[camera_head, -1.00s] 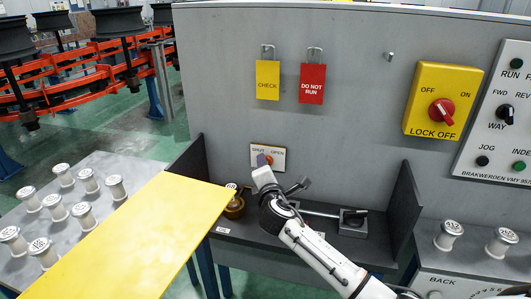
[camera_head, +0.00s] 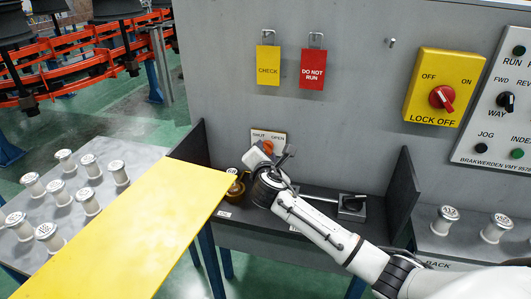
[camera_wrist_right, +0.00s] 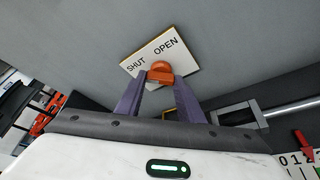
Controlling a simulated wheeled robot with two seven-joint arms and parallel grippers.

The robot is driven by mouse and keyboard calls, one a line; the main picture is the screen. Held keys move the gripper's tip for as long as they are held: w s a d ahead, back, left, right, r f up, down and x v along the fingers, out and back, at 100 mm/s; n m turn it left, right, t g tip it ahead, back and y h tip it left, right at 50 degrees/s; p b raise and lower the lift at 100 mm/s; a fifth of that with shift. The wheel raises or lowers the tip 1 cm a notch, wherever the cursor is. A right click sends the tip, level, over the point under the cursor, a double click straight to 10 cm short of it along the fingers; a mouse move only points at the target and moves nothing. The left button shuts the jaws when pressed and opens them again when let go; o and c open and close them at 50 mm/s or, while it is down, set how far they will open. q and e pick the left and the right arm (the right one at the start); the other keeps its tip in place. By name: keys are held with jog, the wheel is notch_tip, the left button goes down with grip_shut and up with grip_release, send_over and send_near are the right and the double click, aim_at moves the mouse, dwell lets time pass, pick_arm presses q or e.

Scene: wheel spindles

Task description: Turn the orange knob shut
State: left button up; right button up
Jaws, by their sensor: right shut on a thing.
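The orange knob (camera_head: 268,146) sits on a small pale plate (camera_head: 281,137) marked SHUT and OPEN on the grey machine wall. In the right wrist view, the knob (camera_wrist_right: 160,71) stands between the two purple fingers of my right gripper (camera_wrist_right: 159,85), which is shut on it. The plate (camera_wrist_right: 178,49) shows tilted there, with both words readable. I cannot tell which word the knob points to. In the head view, my right gripper (camera_head: 264,150) partly covers the knob and its fingers are mostly hidden. My left gripper is not in view.
A dark shelf (camera_head: 320,217) with upright sides lies below the knob, holding a brass-coloured piece (camera_head: 236,188) and a grey block (camera_head: 352,206). A yellow board (camera_head: 150,225) lies at front left. A red LOCK OFF switch (camera_head: 441,97) and hanging tags (camera_head: 312,77) are above.

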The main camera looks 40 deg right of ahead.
jog(key=shift+f, duration=0.1)
jog(key=o, duration=1.1)
jog(key=shift+c, duration=0.2)
jog(key=v, duration=1)
jog(key=shift+s+a, duration=0.15)
